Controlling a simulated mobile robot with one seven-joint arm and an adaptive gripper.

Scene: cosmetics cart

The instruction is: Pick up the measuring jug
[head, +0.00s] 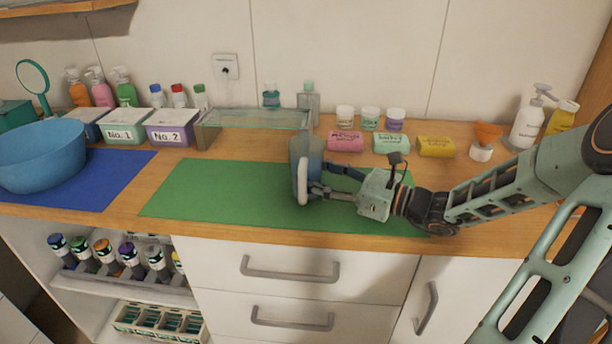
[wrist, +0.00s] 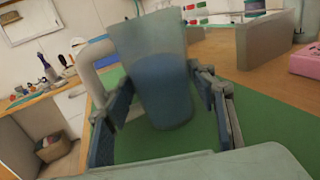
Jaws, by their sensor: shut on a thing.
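The measuring jug (head: 309,160) is a clear vessel with a bluish lower part and a pale handle. It stands near upright over the green mat (head: 215,192) in the head view; I cannot tell whether its base touches the mat. My gripper (head: 315,188) reaches it from the right and is shut on it. In the wrist view the jug (wrist: 158,85) sits between the two fingers of my gripper (wrist: 160,108), with its handle on the left and slightly tilted in the picture. Its far side is hidden.
A glass shelf (head: 255,118) stands behind the jug, with bottles beyond. Soap bars, including a pink one (head: 345,141), and small jars line the back right. A blue bowl (head: 40,155) sits on a blue mat (head: 105,178) at left. The green mat is otherwise clear.

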